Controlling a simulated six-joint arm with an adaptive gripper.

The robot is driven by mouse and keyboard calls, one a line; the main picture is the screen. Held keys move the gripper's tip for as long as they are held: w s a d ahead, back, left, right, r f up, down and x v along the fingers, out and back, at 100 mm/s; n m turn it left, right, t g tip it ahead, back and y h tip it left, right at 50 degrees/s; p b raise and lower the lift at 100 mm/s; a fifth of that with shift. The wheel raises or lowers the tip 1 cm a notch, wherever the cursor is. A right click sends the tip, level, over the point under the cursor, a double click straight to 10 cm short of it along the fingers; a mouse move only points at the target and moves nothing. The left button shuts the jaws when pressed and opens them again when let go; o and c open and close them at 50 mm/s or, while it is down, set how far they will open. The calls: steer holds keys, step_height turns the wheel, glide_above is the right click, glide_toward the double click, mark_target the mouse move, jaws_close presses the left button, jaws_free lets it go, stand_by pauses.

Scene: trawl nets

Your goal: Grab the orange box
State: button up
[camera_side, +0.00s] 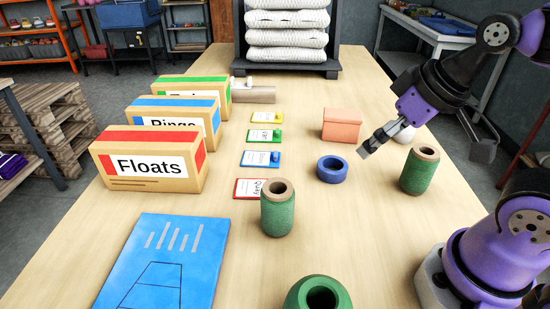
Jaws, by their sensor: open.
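The orange box (343,126) sits on the wooden table, right of the middle. It looks closed and upright. My gripper (365,151) comes in from the right, above the table, and hangs just in front and to the right of the orange box in the picture. It is open, nothing shows between its fingers, and it appears apart from the box.
A blue tape roll (332,169) lies just in front of the box. Green twine spools stand nearby, one at right (419,170), one at centre (277,208). A white round thing (404,133) is partly hidden behind my gripper. Labelled cartons (150,160) line the left.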

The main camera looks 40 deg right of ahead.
steer(key=n+g, duration=0.2)
steer(key=n, duration=0.4)
glide_above(344, 114)
steer(key=s, duration=0.3)
step_height(344, 114, down, 4)
steer(key=shift+a+r, duration=0.15)
steer(key=shift+r, duration=0.1)
steer(key=x, duration=0.5)
steer(key=shift+d, duration=0.2)
steer(key=shift+x, duration=2.8)
steer(key=shift+f, duration=0.2)
